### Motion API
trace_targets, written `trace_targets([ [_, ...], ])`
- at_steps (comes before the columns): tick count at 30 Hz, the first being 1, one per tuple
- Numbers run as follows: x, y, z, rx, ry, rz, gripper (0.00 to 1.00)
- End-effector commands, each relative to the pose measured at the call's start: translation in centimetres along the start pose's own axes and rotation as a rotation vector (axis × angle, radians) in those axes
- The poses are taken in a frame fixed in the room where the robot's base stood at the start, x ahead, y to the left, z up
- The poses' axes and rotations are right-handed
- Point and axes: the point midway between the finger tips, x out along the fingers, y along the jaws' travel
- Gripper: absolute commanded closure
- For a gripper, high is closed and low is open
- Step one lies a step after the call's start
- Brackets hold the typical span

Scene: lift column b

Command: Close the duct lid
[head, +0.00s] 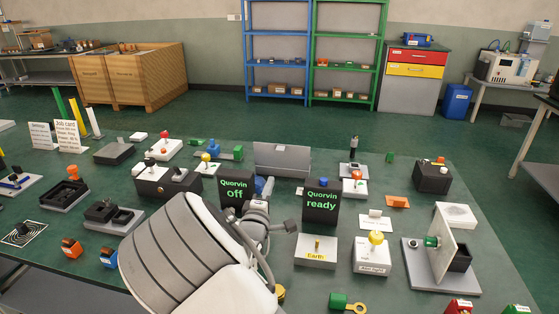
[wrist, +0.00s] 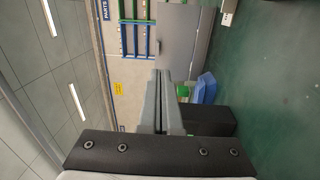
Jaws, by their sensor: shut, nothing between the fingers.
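A wide grey panel (head: 282,158), which looks like the duct lid, stands tilted up near the far edge of the green table in the head view. In the wrist view, a large flat grey panel (wrist: 183,40), likely the same lid, lies ahead of my gripper (wrist: 161,73). My gripper is shut and empty, with its fingers together. The fingers appear apart from the panel, but the gap is hard to judge. In the head view my arm covers the foreground, and I cannot make out the fingertips there.
Two dark display boxes, "Quorvin off" (head: 238,191) and "Quorvin ready" (head: 321,202), stand in front of the panel. A box with an upright pale flap (head: 441,254) is at right. Several small fixtures crowd the table.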

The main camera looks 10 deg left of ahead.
Motion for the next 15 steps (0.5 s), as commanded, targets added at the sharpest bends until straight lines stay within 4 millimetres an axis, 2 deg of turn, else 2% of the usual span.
trace_targets([
  [3,-0.2,-0.3,-0.7,-0.034,0.009,0.031,1.0],
  [7,0.8,-0.3,-0.7,-0.039,0.008,0.039,1.0],
  [15,5.9,-0.3,-0.7,-0.037,0.007,0.038,1.0],
])
